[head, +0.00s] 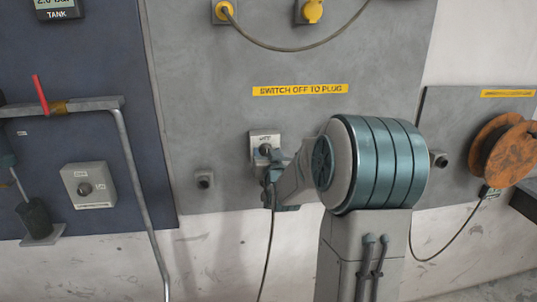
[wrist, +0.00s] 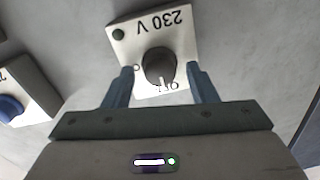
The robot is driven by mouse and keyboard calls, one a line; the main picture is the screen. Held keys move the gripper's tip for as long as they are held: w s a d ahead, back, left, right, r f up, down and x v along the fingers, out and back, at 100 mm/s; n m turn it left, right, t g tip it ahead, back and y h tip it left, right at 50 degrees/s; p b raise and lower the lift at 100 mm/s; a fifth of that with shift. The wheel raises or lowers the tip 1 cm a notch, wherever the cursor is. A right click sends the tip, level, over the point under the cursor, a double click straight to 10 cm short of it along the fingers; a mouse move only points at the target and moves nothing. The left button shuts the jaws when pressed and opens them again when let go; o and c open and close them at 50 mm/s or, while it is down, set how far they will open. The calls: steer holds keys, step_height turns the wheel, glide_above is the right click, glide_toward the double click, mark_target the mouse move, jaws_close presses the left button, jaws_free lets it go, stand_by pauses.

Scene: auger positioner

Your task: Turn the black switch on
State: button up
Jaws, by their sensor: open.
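The black switch (wrist: 160,66) is a round dark knob with a white pointer mark on a pale plate (wrist: 178,45) labelled 230 V, upside down in the wrist view. The pointer faces down in that view, towards small inverted lettering that looks like OFF. In the head view, the plate (head: 256,141) is on the grey wall panel, partly hidden by my arm. My gripper (wrist: 160,71) is open, with one finger on each side of the knob. I cannot tell whether the fingers touch it. In the head view, my gripper (head: 268,178) is just below the plate.
A cable (head: 267,250) hangs below my gripper. A small dark fitting (head: 204,179) is to its left. A blue knob (wrist: 11,106) on another plate is at the wrist view's left. An orange reel (head: 497,147) and a metal pipe (head: 135,190) flank the area.

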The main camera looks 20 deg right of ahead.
steer(key=c, duration=1)
steer(key=shift+b, duration=0.3)
steer(key=shift+o, duration=0.2)
steer(key=m+b, duration=0.2)
steer(key=b, duration=0.1)
steer(key=shift+f+m, duration=0.25)
steer(key=shift+m, duration=0.15)
steer(key=m+b, duration=0.8)
steer(key=m, duration=0.3)
steer(key=shift+r+m+h+b, duration=0.1)
steer(key=shift+m+h+b, duration=0.2)
steer(key=shift+m+b, duration=1.35)
steer(key=shift+m+p, duration=0.5)
steer(key=shift+m, duration=0.25)
